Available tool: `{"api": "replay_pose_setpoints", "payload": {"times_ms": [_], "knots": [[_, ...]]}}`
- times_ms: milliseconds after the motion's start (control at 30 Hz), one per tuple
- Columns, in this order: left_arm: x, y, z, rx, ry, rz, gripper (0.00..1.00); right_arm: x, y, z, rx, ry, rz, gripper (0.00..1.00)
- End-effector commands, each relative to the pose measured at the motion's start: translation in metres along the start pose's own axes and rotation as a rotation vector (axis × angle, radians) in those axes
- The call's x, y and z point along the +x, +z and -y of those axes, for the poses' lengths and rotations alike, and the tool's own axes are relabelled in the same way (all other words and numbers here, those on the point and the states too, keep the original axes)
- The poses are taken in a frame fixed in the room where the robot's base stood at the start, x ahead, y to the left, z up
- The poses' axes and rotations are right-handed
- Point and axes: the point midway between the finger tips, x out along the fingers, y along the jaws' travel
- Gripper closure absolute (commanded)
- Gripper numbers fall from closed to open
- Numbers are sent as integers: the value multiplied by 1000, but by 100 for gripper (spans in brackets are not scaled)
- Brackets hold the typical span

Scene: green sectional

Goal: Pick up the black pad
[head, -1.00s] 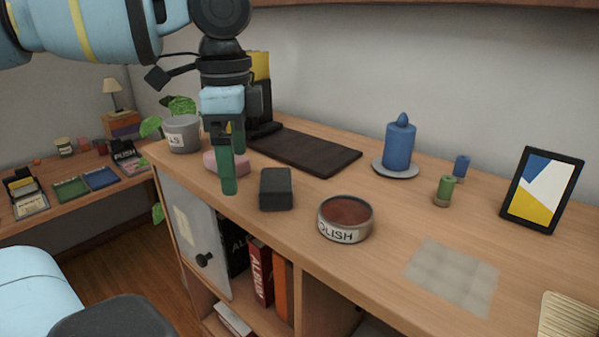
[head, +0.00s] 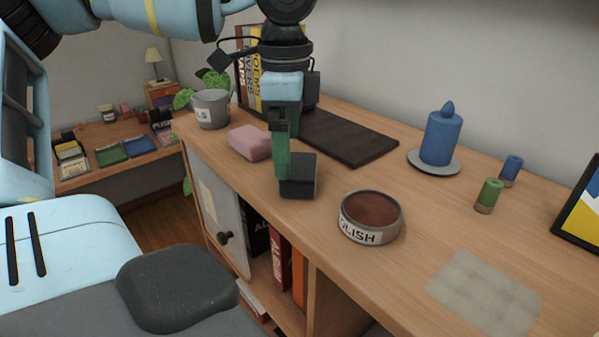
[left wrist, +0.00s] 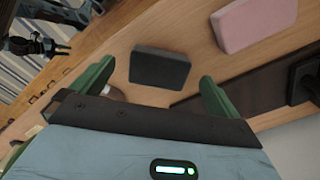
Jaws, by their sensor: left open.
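The black pad (head: 301,181) is a small dark block on the wooden cabinet top, left of the polish tin. My left gripper (head: 283,168) points down at the pad, its green fingers overlapping the pad's left part in the head view. In the left wrist view the pad (left wrist: 160,67) lies beyond the open fingers, roughly centred between them, with nothing held. I cannot tell the exact height of the fingertips over it. A small dark shape with greenish tips, seemingly my right gripper (left wrist: 62,48), shows at the wrist view's upper left.
A pink block (head: 250,142) lies left of the pad, and a dark flat mat (head: 350,140) lies behind it. The open polish tin (head: 370,216) stands close on the right. A blue candle (head: 441,137) on a plate and a potted plant (head: 211,109) stand farther off.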

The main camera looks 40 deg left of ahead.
Motion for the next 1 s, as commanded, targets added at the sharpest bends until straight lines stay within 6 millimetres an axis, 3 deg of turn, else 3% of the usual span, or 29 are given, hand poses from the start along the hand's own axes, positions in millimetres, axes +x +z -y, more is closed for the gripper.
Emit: {"api": "replay_pose_setpoints", "payload": {"times_ms": [300, 633, 1000], "knots": [[41, -1, 2, 0, 2, 1, 0, 0, -7, 1, 6, 1, -12, 64], [48, -1, 2, 0, 1, 0, 0, 0, -7, 2, 11, 2, -14, 64], [48, -1, 2, 0, 1, -1, 44, 0, -6, 1, 4, 1, -12, 64]]}}
